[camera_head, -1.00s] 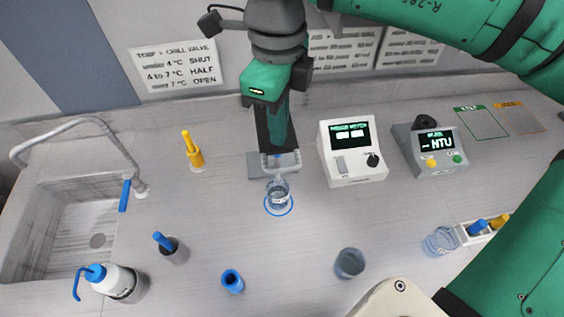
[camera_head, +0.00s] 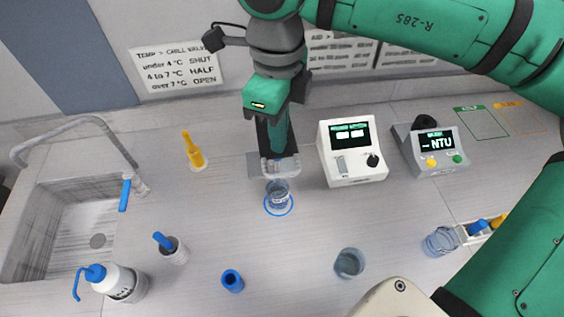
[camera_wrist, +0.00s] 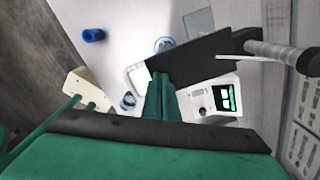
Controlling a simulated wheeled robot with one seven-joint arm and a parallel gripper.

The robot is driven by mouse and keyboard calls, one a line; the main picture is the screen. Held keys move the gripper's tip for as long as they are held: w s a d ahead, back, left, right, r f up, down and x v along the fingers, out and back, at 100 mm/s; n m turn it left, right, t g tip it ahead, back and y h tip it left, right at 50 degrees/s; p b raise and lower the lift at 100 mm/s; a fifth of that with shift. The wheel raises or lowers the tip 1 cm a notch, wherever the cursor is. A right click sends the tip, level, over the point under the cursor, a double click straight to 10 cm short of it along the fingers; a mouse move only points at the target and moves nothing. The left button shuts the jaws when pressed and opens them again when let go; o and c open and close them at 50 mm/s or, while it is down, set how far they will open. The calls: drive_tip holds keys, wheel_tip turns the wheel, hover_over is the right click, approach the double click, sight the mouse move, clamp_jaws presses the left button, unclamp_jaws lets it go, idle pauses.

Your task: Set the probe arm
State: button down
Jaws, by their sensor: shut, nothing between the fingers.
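My gripper (camera_head: 279,150) points down at the mid-back of the counter, its green fingers shut and empty. A dark flat piece (camera_head: 262,134), seemingly the probe arm, is close beside the fingers. It shows in the wrist view as a black plate (camera_wrist: 192,58) with a grey cylinder (camera_wrist: 268,48). A pale bracket (camera_head: 281,168) sits just below the fingertips; I cannot tell whether they touch it. A clear beaker (camera_head: 278,194) of liquid stands in a blue ring below and in front of it. The probe tip is not clearly visible.
A white meter (camera_head: 352,166) and a grey NTU meter (camera_head: 437,165) stand to the right. At left are a sink (camera_head: 50,230), a yellow-handled valve (camera_head: 193,155) and a wash bottle (camera_head: 122,283). A blue cup (camera_head: 232,281) and another beaker (camera_head: 348,264) stand in front.

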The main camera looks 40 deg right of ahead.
sight(279, 162)
drive_tip(key=shift+f, duration=3.9)
drive_tip(key=shift+r, duration=4.05)
drive_tip(key=shift+w, duration=0.1)
